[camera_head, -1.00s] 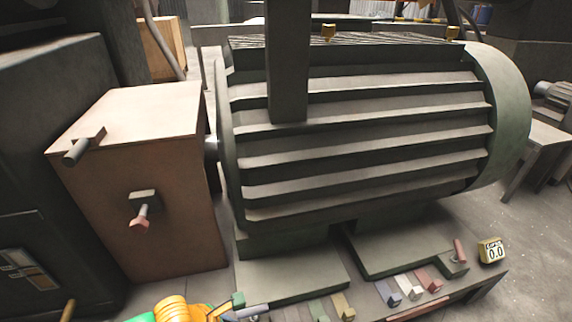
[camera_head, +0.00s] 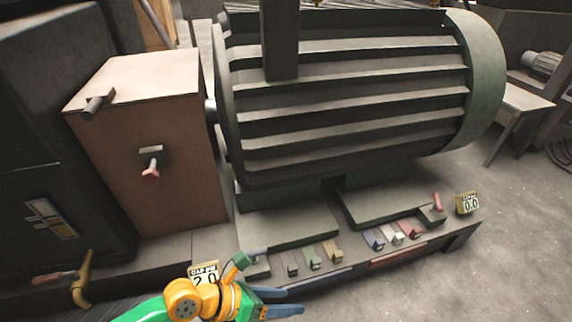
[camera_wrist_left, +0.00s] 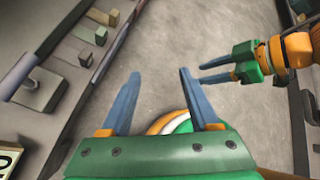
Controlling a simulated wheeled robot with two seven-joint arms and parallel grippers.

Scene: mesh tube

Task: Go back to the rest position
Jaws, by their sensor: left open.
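My left gripper (camera_head: 300,301) is at the bottom of the head view, in front of the machine's base. Its blue fingers are apart with nothing between them. They also show in the left wrist view (camera_wrist_left: 157,78), spread over the grey floor. My right gripper (camera_wrist_left: 203,73) is at the upper right of the left wrist view. Its two blue fingers show a gap, and nothing is seen between them. It does not show in the head view.
A large finned motor (camera_head: 345,110) stands on a base beside a brown box (camera_head: 150,150) with a red-tipped knob (camera_head: 150,174). Small coloured blocks (camera_head: 313,259) line the base's front. A "2.0" sign (camera_head: 204,273) is behind my left arm. Open floor (camera_head: 450,280) lies right.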

